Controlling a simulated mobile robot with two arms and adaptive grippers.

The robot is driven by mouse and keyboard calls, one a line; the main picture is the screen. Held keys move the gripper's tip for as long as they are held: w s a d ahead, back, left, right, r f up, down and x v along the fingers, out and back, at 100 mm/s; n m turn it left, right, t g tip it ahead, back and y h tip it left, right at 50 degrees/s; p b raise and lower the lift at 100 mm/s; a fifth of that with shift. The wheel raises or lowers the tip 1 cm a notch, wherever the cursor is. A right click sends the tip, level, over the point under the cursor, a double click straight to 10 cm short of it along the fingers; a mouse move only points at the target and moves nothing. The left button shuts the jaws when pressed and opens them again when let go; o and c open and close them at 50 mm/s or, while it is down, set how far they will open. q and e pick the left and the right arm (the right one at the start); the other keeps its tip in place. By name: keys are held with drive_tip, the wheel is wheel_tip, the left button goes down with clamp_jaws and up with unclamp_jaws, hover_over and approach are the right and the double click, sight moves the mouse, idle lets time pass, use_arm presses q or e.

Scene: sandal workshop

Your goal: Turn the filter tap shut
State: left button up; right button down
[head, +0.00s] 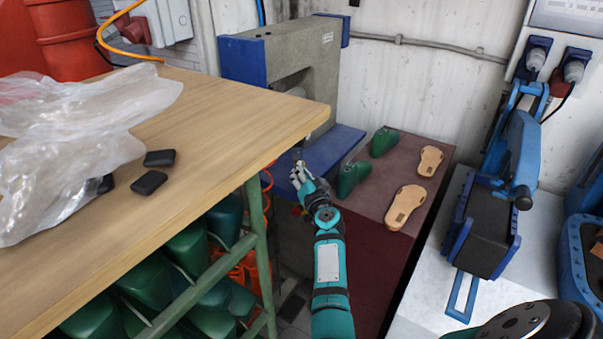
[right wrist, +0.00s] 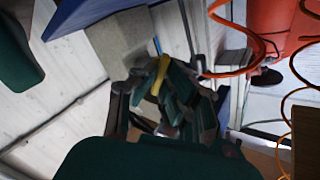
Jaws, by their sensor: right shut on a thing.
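My right gripper (head: 299,176) is beyond the right edge of the wooden table, in front of the grey press. In the right wrist view the right gripper (right wrist: 168,95) is shut on a small yellow piece (right wrist: 161,74), which looks like the filter tap's handle. The fingers hide most of it, and the filter body cannot be made out. The tap's angle cannot be told. My left gripper is not in view.
The wooden table (head: 235,125) holds clear plastic bags (head: 70,150) and black blocks (head: 150,182). The grey press (head: 300,60) stands behind my gripper. Green lasts (head: 384,141) and tan soles (head: 405,206) lie to its right. Orange hose (right wrist: 253,45) coils near the gripper.

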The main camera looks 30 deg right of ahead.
drive_tip(key=shift+m, duration=0.3)
drive_tip(key=m+p, duration=0.1)
drive_tip(key=m, duration=0.9)
drive_tip(key=shift+m, duration=0.5)
